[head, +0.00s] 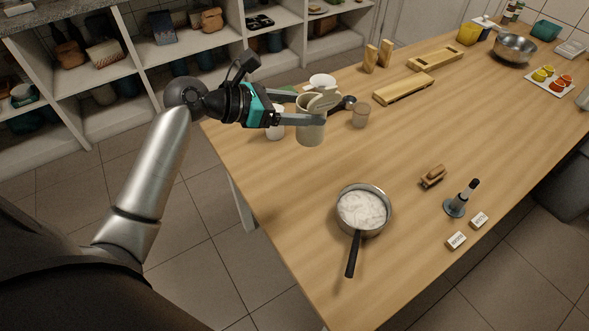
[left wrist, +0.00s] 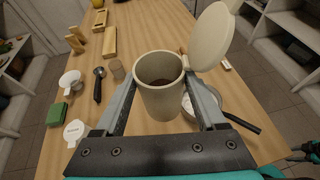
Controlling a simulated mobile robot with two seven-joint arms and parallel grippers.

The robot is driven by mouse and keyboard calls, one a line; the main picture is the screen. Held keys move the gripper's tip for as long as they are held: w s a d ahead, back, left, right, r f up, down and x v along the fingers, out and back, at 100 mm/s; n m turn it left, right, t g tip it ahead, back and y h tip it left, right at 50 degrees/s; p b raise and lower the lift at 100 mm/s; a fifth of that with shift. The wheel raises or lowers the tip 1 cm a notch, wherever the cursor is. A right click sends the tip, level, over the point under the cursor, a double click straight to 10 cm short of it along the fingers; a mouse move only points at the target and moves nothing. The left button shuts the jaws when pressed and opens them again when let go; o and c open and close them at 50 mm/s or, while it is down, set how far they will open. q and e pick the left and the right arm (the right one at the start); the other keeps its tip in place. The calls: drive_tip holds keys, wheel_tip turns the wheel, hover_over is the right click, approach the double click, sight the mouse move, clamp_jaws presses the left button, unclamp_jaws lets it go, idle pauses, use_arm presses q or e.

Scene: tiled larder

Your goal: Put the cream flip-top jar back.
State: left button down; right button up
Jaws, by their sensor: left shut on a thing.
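The cream flip-top jar (head: 311,128) is in my left gripper (head: 318,108), whose fingers are shut on its two sides. It is roughly upright, over the near-left end of the table. In the left wrist view the jar (left wrist: 160,95) sits between the fingers (left wrist: 162,105). Its round lid (left wrist: 212,35) is flipped open, and the inside looks brownish. How far its base is above the table is hard to tell. A dark and teal piece at the right edge of the left wrist view looks like my right gripper (left wrist: 304,152); its jaw state does not show.
White containers (head: 275,124) (head: 322,80), a dark scoop (head: 343,104) and a brownish jar (head: 360,115) stand close around the held jar. A pan (head: 363,212) with white contents is nearer. Wooden trays (head: 403,89) lie farther back. The table's middle is clear. Shelves (head: 160,55) stand behind.

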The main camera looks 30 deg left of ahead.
use_arm(q)
drive_tip(key=w+a+f+n+t+y+p, duration=0.1)
drive_tip(key=w+a+f+n+y, duration=0.1)
drive_tip(key=w+a, duration=0.25)
drive_tip(key=shift+a+f+b, duration=0.15)
drive_tip(key=shift+f+b, duration=2)
drive_tip(key=shift+f, duration=2.85)
drive_tip(key=shift+a+f+b, duration=0.1)
drive_tip(key=shift+f+b, duration=2.05)
drive_tip(key=shift+f, duration=2.8)
use_arm(e)
wheel_tip(320, 180, down, 7)
drive_tip(key=s, duration=0.2)
drive_tip(key=shift+d+f, duration=0.1)
use_arm(q)
drive_tip(key=shift+f, duration=0.15)
unclamp_jaws()
